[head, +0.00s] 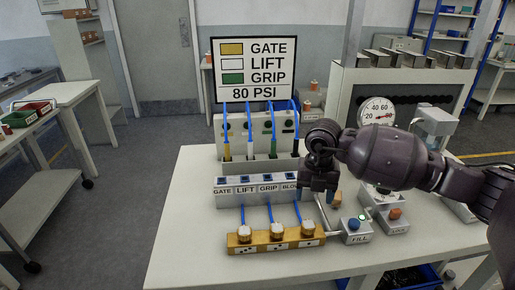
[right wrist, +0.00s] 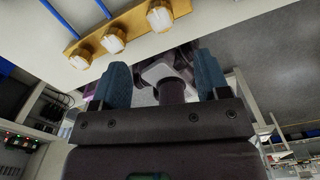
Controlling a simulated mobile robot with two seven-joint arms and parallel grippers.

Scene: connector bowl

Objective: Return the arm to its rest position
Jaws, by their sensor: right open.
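My right arm (head: 385,158) reaches in from the right over the white table. Its gripper (head: 318,188) points down at the right end of the grey labelled block (head: 235,197), partly covering it; I cannot tell whether they touch. In the right wrist view the two blue fingers (right wrist: 160,80) stand apart, with nothing held between them. My left gripper is in neither view.
A yellow manifold (head: 275,247) with white-capped fittings and blue tubes stands at the table front. A FILL box (head: 355,233) with a blue button, an orange-button box (head: 395,222) and a round gauge (head: 376,112) are near the arm. The table's left side (head: 185,210) is clear.

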